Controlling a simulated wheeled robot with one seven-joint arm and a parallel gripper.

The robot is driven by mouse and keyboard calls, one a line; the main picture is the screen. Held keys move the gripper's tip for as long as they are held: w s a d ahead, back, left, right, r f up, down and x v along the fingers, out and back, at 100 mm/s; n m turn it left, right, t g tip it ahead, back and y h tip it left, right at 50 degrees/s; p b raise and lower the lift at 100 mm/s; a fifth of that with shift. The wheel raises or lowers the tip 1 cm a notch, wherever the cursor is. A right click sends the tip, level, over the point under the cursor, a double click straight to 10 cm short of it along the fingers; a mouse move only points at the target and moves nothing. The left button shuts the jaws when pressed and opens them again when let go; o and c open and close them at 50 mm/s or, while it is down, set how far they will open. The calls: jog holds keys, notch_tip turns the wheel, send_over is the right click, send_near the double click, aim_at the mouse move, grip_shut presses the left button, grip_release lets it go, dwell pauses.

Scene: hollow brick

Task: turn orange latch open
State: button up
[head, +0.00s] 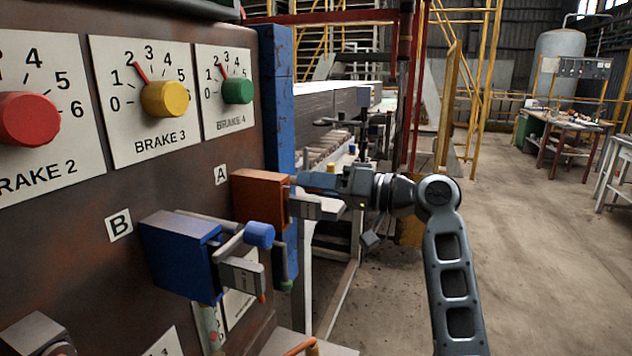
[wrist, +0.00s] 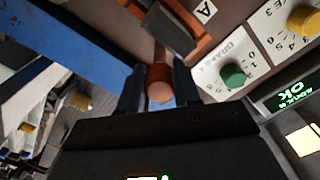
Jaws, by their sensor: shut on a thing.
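The orange latch (head: 260,193) is a box on the rusty panel beside the label A. A grey metal piece (head: 315,207) sticks out from it to the right. My gripper (head: 308,183) is at the latch's right side in the head view and covers its handle there. In the wrist view the orange handle's round knob (wrist: 160,86) sits between the two dark fingers of my gripper (wrist: 160,92), which is shut on it. A grey plate (wrist: 170,26) of the latch shows just above the handle.
A blue latch (head: 180,255) with a blue handle (head: 259,234) sticks out below left, beside the label B. Red, yellow and green brake knobs (head: 237,91) are above. A blue post (head: 278,90) stands behind the latch.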

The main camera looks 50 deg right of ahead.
jog(key=shift+d+r, duration=0.1)
jog(key=shift+r, duration=0.05)
jog(key=o, duration=1)
jog(key=shift+o, duration=0.2)
jog(key=b+v, duration=0.2)
jog(key=v, duration=0.5)
jog(key=shift+s+d, duration=0.15)
jog(key=shift+s, duration=0.2)
